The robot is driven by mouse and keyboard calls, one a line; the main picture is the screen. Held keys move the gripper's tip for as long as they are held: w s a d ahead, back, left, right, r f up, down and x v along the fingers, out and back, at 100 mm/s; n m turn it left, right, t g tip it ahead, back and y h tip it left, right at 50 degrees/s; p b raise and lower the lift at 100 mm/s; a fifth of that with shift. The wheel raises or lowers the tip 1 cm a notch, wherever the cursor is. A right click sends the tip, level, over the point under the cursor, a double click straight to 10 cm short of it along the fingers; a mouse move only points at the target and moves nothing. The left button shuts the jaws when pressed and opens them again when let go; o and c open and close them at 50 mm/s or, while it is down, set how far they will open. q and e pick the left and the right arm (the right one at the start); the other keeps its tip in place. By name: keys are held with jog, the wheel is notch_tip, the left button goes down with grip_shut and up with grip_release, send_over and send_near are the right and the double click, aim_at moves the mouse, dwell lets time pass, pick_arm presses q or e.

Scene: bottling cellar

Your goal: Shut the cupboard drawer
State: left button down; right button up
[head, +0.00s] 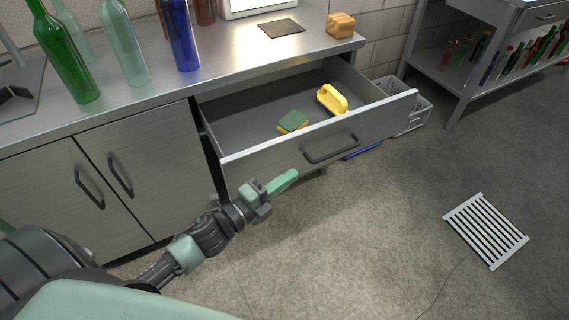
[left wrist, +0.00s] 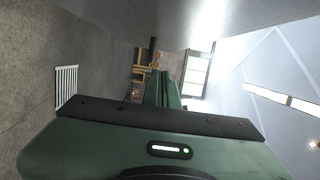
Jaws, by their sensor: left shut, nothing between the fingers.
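The cupboard drawer (head: 378,122) stands pulled out from the steel cupboard in the head view, with a dark bar handle (head: 331,149) on its front. A green and yellow sponge (head: 293,122) and a yellow brush-like thing (head: 332,99) lie inside it. My left gripper (head: 284,182) is shut and empty, in front of and below the left part of the drawer front. It looks apart from the handle. In the left wrist view its shut fingers (left wrist: 162,88) point away from the camera, with a grey surface close above them. My right gripper is not in view.
Glass bottles (head: 124,45) stand on the worktop at the left, above two shut cupboard doors (head: 70,185). A white crate (head: 412,108) stands on the floor behind the drawer's right end. A slatted white grate (head: 486,231) lies on the floor at right. The floor before the drawer is clear.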

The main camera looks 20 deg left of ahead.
aim_at(284, 165)
pick_arm(q)
jog(key=w+a, duration=0.1)
jog(key=w, duration=0.2)
jog(key=shift+a, duration=0.35)
jog(key=shift+w+a, duration=0.35)
jog(key=shift+a, duration=0.05)
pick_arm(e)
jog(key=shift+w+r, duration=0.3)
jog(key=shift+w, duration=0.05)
